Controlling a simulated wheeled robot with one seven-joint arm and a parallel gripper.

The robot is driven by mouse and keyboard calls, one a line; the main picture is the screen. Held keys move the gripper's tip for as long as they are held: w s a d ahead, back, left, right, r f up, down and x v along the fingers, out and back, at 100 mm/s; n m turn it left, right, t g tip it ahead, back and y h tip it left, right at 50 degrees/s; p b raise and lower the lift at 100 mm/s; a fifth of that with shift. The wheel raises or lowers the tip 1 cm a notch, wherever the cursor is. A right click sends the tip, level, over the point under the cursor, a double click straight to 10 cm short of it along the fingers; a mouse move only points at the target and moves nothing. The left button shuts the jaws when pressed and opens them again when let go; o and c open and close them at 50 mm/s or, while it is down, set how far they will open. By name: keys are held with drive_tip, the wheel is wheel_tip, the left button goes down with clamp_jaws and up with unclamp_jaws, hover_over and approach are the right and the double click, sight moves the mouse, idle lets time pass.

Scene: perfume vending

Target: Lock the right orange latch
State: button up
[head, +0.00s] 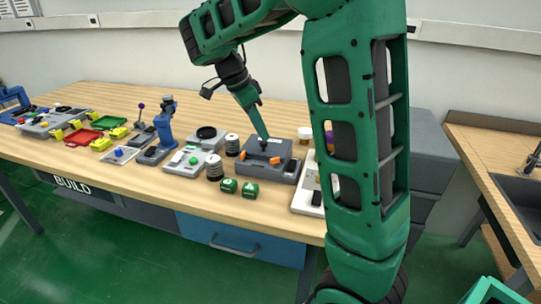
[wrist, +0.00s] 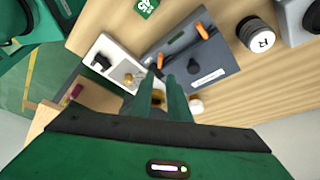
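A dark grey box (head: 262,172) with two orange latches stands near the right end of the bench in the head view. The right orange latch (head: 275,160) is on its front right; in the wrist view it is the lower-left one (wrist: 160,60). The left orange latch (head: 242,155) also shows in the wrist view (wrist: 202,29). My gripper (head: 264,137) points down above the rear of the box. In the wrist view, its green fingers (wrist: 167,80) appear close together just below the right latch. I see nothing held. Contact and finger gap are unclear.
A white device (head: 309,190) stands close to the right of the box. More stations fill the bench leftward. A sink counter (head: 500,155) is at right.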

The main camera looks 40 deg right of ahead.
sight(275, 162)
drive_tip(key=x, duration=1)
drive_tip(key=shift+d+f, duration=0.15)
drive_tip(key=shift+f, duration=0.2)
drive_tip(key=shift+c, duration=0.3)
clamp_jaws()
